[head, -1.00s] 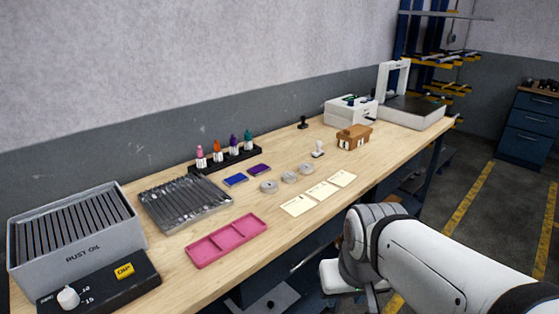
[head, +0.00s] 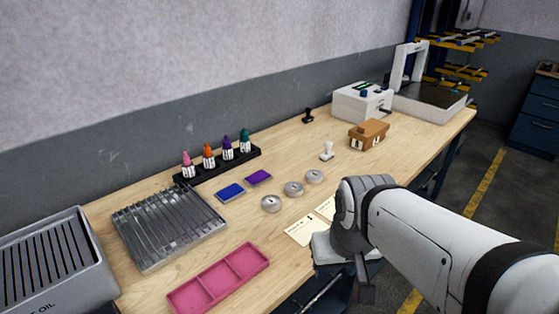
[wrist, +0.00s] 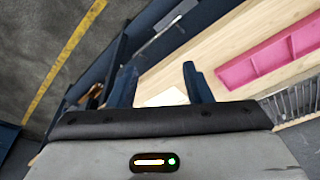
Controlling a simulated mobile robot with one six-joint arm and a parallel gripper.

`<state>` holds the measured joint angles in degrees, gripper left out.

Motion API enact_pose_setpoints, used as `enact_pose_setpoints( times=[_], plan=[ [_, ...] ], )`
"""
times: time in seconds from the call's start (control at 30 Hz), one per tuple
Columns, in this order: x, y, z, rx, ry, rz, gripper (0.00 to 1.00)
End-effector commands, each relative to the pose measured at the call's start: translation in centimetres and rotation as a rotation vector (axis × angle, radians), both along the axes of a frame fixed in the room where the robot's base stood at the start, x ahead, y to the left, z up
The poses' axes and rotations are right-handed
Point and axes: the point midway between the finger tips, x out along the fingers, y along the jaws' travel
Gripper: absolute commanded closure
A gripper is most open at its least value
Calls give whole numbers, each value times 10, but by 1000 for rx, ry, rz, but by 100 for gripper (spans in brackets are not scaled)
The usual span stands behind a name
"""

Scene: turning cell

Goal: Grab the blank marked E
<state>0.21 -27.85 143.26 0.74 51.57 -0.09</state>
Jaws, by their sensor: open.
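Three round grey metal blanks lie in a slanting row on the wooden bench in the head view: a near one (head: 271,203), a middle one (head: 293,188) and a far one (head: 314,176). Their marks are too small to read, so I cannot tell which is E. My gripper (wrist: 160,82) is open and empty in the wrist view, its two dark fingers apart near the bench's front edge. No blank shows in the wrist view. In the head view my arm is at the front edge, right of the blanks and apart from them.
A pink tray (head: 218,281) lies front left, with a metal rack (head: 168,222) behind it. Blue (head: 230,192) and purple (head: 258,177) pads and a bottle rack (head: 217,164) stand behind the blanks. Paper cards (head: 304,231) lie between blanks and arm, partly covered.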

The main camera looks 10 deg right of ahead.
Motion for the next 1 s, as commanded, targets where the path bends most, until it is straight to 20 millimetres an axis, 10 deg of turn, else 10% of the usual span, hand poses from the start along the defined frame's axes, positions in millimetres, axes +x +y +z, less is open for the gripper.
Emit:
enact_pose_setpoints(
  times=[0.27,0.57,1.0],
  plan=[
    [34,48,-5,361,171,-284,32],
    [141,91,-4,964,407,-925,21],
    [300,-1,-66,1647,476,-1890,21]
  ],
)
